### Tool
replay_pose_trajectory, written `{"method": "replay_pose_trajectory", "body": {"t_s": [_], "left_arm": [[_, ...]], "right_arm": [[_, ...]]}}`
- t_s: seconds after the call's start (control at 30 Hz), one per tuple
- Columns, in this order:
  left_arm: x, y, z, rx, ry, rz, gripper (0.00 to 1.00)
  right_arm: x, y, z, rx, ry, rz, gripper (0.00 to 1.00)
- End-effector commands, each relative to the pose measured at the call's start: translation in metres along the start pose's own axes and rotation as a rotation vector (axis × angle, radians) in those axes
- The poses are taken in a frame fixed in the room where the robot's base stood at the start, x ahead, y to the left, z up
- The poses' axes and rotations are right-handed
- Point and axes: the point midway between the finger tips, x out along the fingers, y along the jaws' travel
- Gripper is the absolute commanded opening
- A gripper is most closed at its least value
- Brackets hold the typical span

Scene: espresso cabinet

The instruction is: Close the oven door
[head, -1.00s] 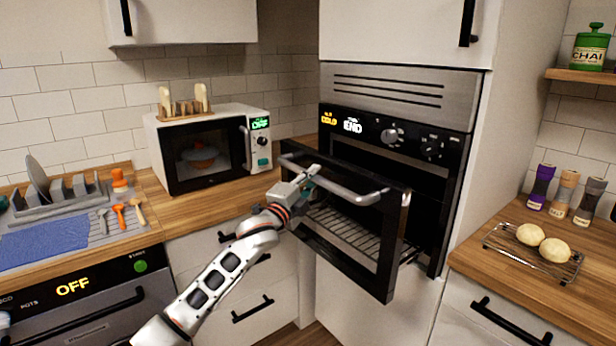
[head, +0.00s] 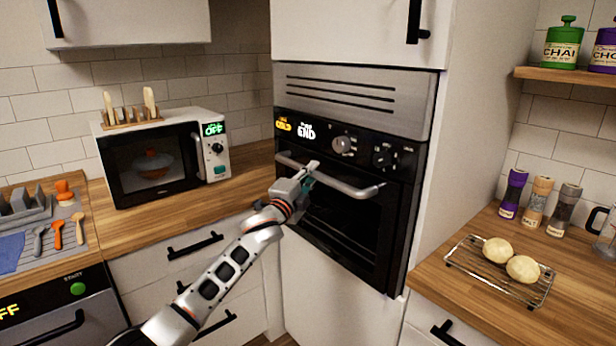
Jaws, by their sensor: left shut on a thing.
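The built-in oven (head: 350,105) stands in a tall white cabinet at the middle of the head view. Its black door (head: 345,228) with a silver bar handle (head: 345,186) sits nearly flush with the oven front; I cannot tell whether a small gap is left. My left gripper (head: 309,174) is shut on the oven door handle near its left end, and it hides that part of the handle and door. My right gripper is not in view.
A white microwave (head: 165,160) stands on the left wooden counter. On the right counter, a wire rack (head: 465,258) holds two round buns, near several spice grinders (head: 538,203). Cabinet drawers with black handles (head: 195,246) lie below on the left.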

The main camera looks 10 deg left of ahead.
Motion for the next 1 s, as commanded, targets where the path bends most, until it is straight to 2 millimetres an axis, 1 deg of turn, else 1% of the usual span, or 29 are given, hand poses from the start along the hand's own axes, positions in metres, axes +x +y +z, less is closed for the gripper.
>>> {"method": "replay_pose_trajectory", "body": {"t_s": [0.23,0.57,0.6,0.63,0.67,0.9,1.0], "left_arm": [[0.0054,0.0014,-0.0020,0.000,0.000,0.000,0.00],[0.0061,-0.0001,-0.0024,0.001,0.000,-0.001,0.00],[0.0061,-0.0003,-0.0025,0.001,0.000,-0.001,0.23],[0.0061,-0.0003,-0.0025,0.001,0.000,-0.001,0.31],[0.0061,-0.0002,-0.0025,0.001,0.000,-0.001,0.33],[0.0056,0.0009,-0.0022,0.000,0.000,0.000,0.33],[0.0047,0.0012,-0.0021,0.000,0.000,0.000,0.33]], "right_arm": [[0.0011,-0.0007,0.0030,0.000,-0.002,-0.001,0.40],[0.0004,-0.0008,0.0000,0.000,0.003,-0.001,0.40],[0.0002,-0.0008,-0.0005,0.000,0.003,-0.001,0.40],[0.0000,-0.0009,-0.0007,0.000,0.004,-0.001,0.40],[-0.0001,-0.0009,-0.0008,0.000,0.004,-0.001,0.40],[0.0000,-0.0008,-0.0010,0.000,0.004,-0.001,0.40],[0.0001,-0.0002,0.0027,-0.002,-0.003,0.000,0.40]]}}
